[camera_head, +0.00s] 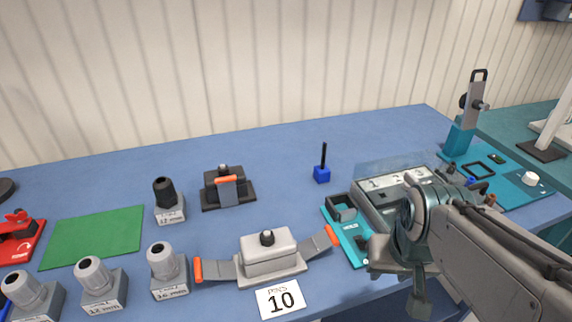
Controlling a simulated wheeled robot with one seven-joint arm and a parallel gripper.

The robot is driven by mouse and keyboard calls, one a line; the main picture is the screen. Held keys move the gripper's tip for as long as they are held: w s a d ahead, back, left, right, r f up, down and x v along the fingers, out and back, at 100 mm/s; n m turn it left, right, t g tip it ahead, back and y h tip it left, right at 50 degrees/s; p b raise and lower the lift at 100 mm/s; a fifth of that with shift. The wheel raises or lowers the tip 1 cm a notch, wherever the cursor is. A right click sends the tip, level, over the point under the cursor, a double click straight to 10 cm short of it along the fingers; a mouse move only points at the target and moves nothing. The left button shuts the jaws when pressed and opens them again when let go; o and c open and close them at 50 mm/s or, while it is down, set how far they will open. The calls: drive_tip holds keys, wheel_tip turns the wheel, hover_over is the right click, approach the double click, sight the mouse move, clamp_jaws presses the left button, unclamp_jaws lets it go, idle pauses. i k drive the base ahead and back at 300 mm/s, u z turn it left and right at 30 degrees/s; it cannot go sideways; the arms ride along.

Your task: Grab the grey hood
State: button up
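No label names a hood, so I cannot tell for sure which part is the grey hood. A light grey box-shaped housing (268,252) with a black knob on top sits upright at the front middle, with orange-tipped levers spread out on both sides. Several grey blocks with round-mouthed tops stand at the left, including one at the middle front (166,270) and one farther left (100,285). My gripper (419,304) hangs at the right, in front of the numbered tray and apart from the housing. Its fingers are seen edge-on, so their opening is unclear.
A "PINS 10" card (281,299) lies before the housing. Behind are a black-topped block (168,203), a dark clamp unit (228,190) and a blue peg stand (322,174). A green mat (93,237) is left. A numbered tray (365,185) and teal fixture (346,235) are right.

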sight(267, 251)
drive_tip(key=z, duration=1.35)
drive_tip(key=k, duration=0.9)
drive_tip(key=u, duration=1.6)
drive_tip(key=i, duration=0.5)
drive_tip(key=z, duration=0.1)
